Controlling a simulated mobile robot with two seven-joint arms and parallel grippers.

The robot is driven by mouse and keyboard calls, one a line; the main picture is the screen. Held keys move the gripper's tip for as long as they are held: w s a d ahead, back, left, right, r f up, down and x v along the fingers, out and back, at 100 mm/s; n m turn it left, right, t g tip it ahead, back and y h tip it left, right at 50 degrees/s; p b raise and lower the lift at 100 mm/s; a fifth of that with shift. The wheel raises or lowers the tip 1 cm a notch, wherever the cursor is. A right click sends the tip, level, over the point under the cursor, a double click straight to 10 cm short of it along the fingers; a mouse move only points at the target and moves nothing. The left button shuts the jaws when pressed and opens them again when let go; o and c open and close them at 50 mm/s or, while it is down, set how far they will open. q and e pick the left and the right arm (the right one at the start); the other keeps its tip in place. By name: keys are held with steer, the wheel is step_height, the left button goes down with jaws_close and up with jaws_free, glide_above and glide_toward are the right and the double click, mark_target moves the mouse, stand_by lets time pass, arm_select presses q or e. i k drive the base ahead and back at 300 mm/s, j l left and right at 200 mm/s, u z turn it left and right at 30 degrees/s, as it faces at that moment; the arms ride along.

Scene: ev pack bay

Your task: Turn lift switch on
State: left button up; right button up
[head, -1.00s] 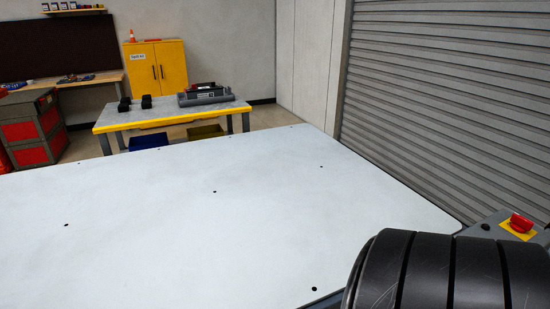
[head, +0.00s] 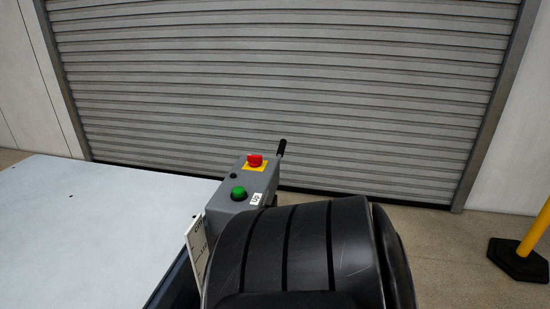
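A grey control box (head: 222,205) stands at the right edge of the white lift table (head: 95,225). On its top are a red knob (head: 255,160) on a yellow plate, a small black dot and a green button (head: 238,193) beside a small white label (head: 256,199). A lever with a black handle (head: 282,147) stands at the box's far right side. I cannot tell from its look whether the switch is on or off. Neither of my grippers is in view.
A large black banded shape fills the bottom middle and hides the floor near the box. A white sign (head: 197,250) hangs at the table's edge. A grey roller shutter (head: 290,90) closes the back. A yellow post on a black base (head: 518,258) stands right; floor before it is clear.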

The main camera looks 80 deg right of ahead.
mark_target(256, 160)
steer(key=z, duration=1.7)
